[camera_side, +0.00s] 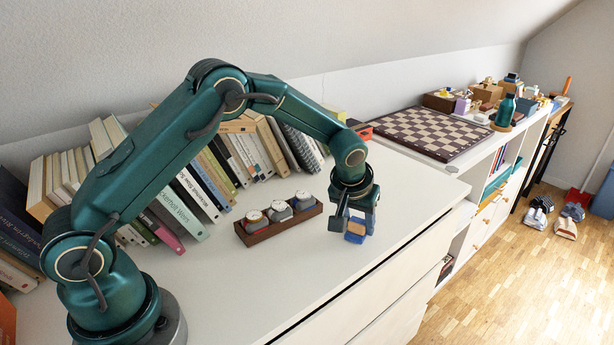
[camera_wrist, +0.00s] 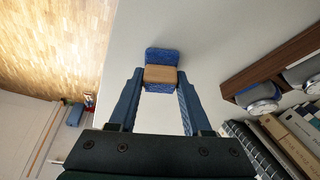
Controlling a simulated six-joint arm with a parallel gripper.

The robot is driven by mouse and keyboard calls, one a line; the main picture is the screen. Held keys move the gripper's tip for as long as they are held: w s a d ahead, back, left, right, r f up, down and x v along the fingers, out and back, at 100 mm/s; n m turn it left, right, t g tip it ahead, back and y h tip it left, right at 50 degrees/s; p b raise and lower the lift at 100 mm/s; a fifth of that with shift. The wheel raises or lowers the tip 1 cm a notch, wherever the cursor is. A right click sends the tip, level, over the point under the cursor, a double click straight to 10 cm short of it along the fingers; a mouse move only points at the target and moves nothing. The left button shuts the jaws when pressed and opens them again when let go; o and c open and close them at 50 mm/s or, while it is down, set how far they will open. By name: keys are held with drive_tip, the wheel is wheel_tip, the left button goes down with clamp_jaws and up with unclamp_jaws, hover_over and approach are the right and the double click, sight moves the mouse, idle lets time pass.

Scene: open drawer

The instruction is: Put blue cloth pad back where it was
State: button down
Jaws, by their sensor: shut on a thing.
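The blue cloth pad (camera_side: 355,238) is low over the white cabinet top near its front edge, below my gripper (camera_side: 357,222). In the wrist view the blue cloth pad (camera_wrist: 163,56) shows blue cloth with a tan, wood-like block (camera_wrist: 160,74) across it. My gripper (camera_wrist: 159,80) is shut on the pad, with one blue finger on each side. I cannot tell whether the pad touches the cabinet top.
A dark wooden rack (camera_side: 279,222) with three round-topped items stands left of the gripper. A row of books (camera_side: 190,190) lines the wall. A chessboard (camera_side: 433,133) lies farther back right. The white top (camera_side: 300,270) in front of the rack is clear.

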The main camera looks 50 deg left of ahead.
drive_tip(key=shift+c, duration=1.7)
unclamp_jaws()
drive_tip(key=v, duration=1.1)
drive_tip(key=s+a+r+m, duration=0.1)
drive_tip(key=s+r+m, duration=0.1)
drive_tip(key=s+r, duration=0.7)
drive_tip(key=s+f+m+t+h, duration=0.1)
drive_tip(key=s+f, duration=0.3)
drive_tip(key=s, duration=0.9)
drive_tip(key=shift+s+d+m+h, duration=0.15)
drive_tip(key=shift+s+m+h, duration=0.15)
drive_tip(key=shift+m, duration=0.4)
drive_tip(key=shift+w+f, duration=0.1)
drive_tip(key=shift+f, duration=0.05)
